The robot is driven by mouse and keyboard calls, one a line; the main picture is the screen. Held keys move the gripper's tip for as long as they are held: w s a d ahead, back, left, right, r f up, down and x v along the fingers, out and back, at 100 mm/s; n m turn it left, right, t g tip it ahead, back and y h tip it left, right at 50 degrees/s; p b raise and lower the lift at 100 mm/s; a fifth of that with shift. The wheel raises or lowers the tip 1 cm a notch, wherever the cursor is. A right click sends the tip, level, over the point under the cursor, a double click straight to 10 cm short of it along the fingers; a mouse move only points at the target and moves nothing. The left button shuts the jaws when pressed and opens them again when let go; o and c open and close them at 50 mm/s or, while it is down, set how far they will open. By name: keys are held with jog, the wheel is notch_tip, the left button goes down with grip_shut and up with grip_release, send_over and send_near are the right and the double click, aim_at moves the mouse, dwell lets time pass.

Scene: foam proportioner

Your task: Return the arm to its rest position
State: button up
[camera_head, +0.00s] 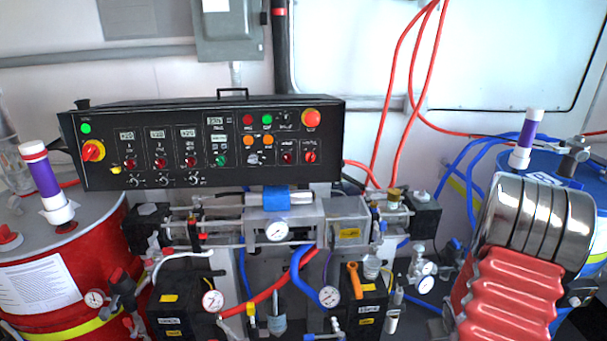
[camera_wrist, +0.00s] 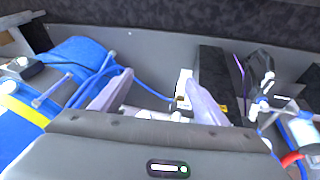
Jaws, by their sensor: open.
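My gripper (camera_wrist: 157,102) shows in the wrist view, with two pale grey-purple fingers spread wide apart. It is open, and I see nothing held between the fingers. Behind the fingers are a grey surface, a blue hose and small white fittings. My arm, with a red ribbed cover and shiny metal bands, shows at the lower right of the head view. The gripper itself does not show in the head view.
A black control panel (camera_head: 215,145) stands above valves, gauges and hoses. A red drum (camera_head: 95,225) is at left. A blue drum (camera_head: 570,170) is at right, partly hidden by my arm. Red hoses (camera_head: 388,95) hang on the back wall. A blue drum also shows at the wrist view's left (camera_wrist: 78,55).

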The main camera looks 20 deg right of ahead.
jog(key=s+a+r+n+t+y, duration=0.1)
jog(key=a+r+n, duration=0.1)
jog(key=a+r, duration=1.5)
jog(key=s+a+r+n+t+y, duration=0.1)
jog(key=a+r+n+t+y, duration=0.1)
jog(key=a+r, duration=1.5)
jog(key=a, duration=0.8)
jog(key=shift+s+a+r, duration=0.3)
jog(key=shift+s+a, duration=0.05)
jog(key=shift+s, duration=0.05)
jog(key=shift+d, duration=0.1)
